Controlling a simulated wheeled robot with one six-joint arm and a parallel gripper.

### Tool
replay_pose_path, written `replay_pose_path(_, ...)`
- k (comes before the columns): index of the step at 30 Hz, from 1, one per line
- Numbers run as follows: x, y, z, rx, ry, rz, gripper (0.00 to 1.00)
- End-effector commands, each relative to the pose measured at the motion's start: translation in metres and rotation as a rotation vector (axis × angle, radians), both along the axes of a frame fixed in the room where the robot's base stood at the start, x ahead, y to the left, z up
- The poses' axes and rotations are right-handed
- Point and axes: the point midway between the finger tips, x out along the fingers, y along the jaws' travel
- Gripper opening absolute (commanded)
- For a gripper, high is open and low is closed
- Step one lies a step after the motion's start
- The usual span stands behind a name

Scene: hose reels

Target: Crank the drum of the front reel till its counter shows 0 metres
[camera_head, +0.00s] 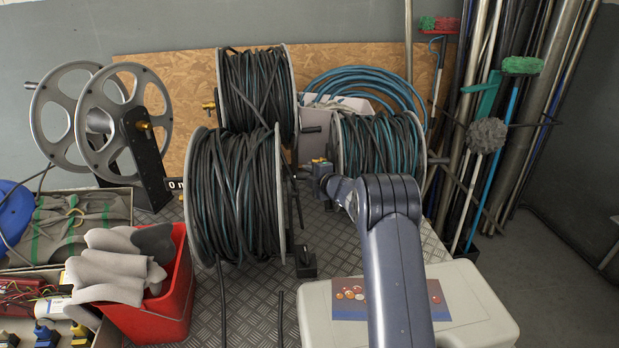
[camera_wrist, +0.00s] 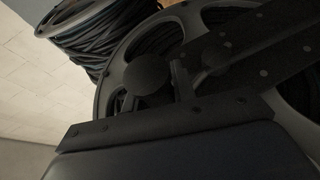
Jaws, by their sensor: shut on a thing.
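The front reel's drum (camera_head: 235,190), wound with black and teal hose, stands upright in the middle of the head view. My gripper (camera_head: 316,172) is at its right side, near the crank. In the wrist view my gripper (camera_wrist: 180,98) is shut around a dark crank handle whose round knob (camera_wrist: 148,72) shows in front of a grey spoked flange (camera_wrist: 105,85). The grip itself is dark and partly hidden. A small black counter (camera_head: 176,184) reading "0 m" shows left of the front drum, partly covered; I cannot tell which reel it belongs to.
A wound reel (camera_head: 258,85) stands behind, another (camera_head: 380,145) right of my gripper. An empty reel (camera_head: 125,120) is at the left. A red bucket (camera_head: 150,310) of gloves and a white case (camera_head: 480,310) stand in front. Poles and brushes (camera_head: 490,135) lean at the right.

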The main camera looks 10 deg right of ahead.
Motion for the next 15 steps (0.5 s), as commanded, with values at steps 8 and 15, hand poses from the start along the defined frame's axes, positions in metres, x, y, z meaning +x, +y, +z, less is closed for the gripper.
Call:
replay_pose_path(8,-0.0017,0.0003,-0.0048,0.000,0.009,0.000,0.29)
replay_pose_path(15,-0.0016,0.0002,-0.0044,-0.001,0.007,0.000,0.47)
